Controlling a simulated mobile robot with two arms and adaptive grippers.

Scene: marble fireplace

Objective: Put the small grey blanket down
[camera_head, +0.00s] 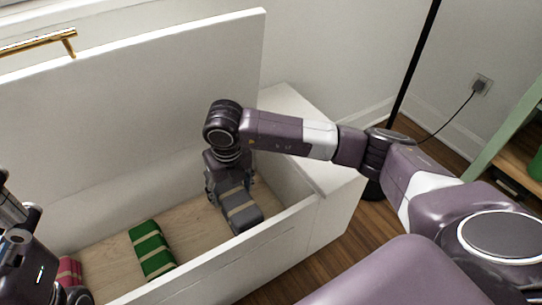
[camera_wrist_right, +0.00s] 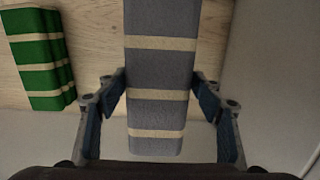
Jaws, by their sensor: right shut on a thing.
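The small grey blanket (camera_head: 242,213) is a folded grey bundle with cream bands, inside the open white chest (camera_head: 225,262). My right gripper (camera_head: 229,187) reaches down into the chest and is shut on it. In the right wrist view the grey blanket (camera_wrist_right: 160,72) lies between the two fingers of the right gripper (camera_wrist_right: 160,108), over the wooden chest floor. Whether its underside touches the floor is hard to tell. My left gripper (camera_head: 62,292) is at the lower left edge, partly cut off, and its fingers are unclear.
A green banded blanket (camera_head: 152,250) lies on the chest floor to the left, with clear floor between. A pink-red blanket (camera_head: 69,270) lies farther left beside my left gripper. The raised lid (camera_head: 150,85) stands behind; the chest's front wall and right end are close.

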